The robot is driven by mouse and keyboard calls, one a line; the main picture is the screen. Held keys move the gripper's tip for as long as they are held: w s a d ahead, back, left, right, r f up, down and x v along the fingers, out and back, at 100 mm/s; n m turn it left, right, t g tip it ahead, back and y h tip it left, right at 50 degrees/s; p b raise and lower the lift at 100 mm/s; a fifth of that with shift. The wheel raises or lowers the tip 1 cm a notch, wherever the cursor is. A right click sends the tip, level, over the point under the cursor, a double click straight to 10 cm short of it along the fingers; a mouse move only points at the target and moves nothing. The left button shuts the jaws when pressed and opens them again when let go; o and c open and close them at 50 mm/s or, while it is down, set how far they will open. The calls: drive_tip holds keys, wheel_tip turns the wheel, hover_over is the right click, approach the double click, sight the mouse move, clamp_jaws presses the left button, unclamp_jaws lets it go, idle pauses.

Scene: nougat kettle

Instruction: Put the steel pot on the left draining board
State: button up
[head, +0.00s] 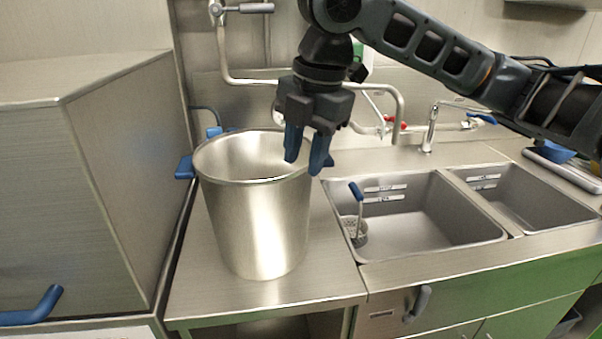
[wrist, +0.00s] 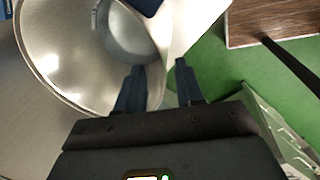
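The steel pot (head: 255,215) is tall, open-topped and upright, with a blue handle (head: 185,167) on its left. In the head view it appears over the steel draining board (head: 315,290) left of the sinks; I cannot tell for sure whether its base touches. My gripper (head: 307,158) points down at the pot's right rim, its blue fingers apart. In the wrist view, the left finger lies over the inside of the pot (wrist: 50,50) and the right finger lies beyond its wall. My gripper (wrist: 160,68) shows a clear gap and no visible grip on the rim.
A sink basin (head: 425,215) lies right of the pot, holding a strainer (head: 355,230) with a blue handle. A second basin (head: 535,200) lies farther right. Taps and pipes stand behind. A tall steel cabinet (head: 110,190) stands close on the left. The board's front strip is clear.

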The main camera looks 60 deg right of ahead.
wheel_tip(320, 180, up, 7)
drive_tip(key=s, duration=0.1)
drive_tip(key=shift+a+f, duration=0.15)
